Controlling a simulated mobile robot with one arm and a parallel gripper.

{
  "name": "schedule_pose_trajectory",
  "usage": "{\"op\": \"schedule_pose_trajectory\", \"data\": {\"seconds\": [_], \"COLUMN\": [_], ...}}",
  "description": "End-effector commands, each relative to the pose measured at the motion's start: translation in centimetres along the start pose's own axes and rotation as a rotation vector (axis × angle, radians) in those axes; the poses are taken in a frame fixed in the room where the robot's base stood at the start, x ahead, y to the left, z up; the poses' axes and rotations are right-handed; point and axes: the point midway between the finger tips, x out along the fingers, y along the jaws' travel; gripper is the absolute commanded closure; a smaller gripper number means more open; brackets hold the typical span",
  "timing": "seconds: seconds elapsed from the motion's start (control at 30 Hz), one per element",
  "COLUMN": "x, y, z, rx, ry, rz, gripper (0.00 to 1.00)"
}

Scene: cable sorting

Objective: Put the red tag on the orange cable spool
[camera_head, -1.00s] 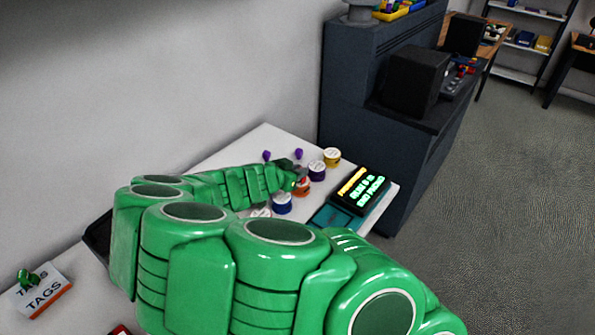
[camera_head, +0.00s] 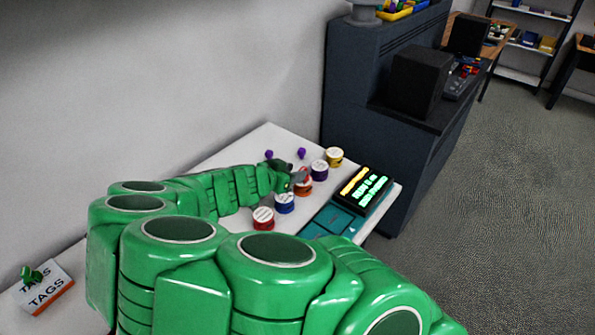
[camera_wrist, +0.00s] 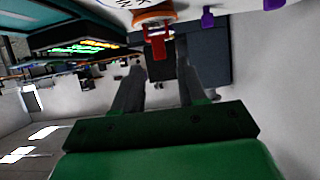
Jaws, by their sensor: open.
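The orange cable spool (camera_head: 303,189) stands in the row of spools on the white table. It also shows upside down at the top of the wrist view (camera_wrist: 153,16). The red tag (camera_wrist: 158,45) is at the spool's rim in the wrist view, apparently touching it; whether it is clipped on I cannot tell. In the head view my gripper (camera_head: 287,171) is just left of the orange spool.
Red (camera_head: 263,219), blue (camera_head: 285,203), purple (camera_head: 320,170) and yellow (camera_head: 334,157) spools share the row. Purple items (camera_head: 301,153) stand behind. A lit display (camera_head: 362,190) is on the right. A TAGS box (camera_head: 45,288) with a green tag is at the lower left.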

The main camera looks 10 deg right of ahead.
Motion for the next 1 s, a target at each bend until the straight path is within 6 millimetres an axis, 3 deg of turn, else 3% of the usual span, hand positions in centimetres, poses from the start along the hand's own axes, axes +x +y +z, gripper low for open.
{"op": "schedule_pose_trajectory", "data": {"seconds": [0.5,0.7,1.0], "x": [-6.5,-7.7,-7.8], "y": [-0.1,-0.1,-0.1], "z": [0.0,0.0,0.1], "rx": [0.0,0.0,0.0], "ry": [-0.001,-0.002,-0.002], "rz": [-0.004,-0.004,-0.003], "gripper": [0.59,0.59,0.59]}}
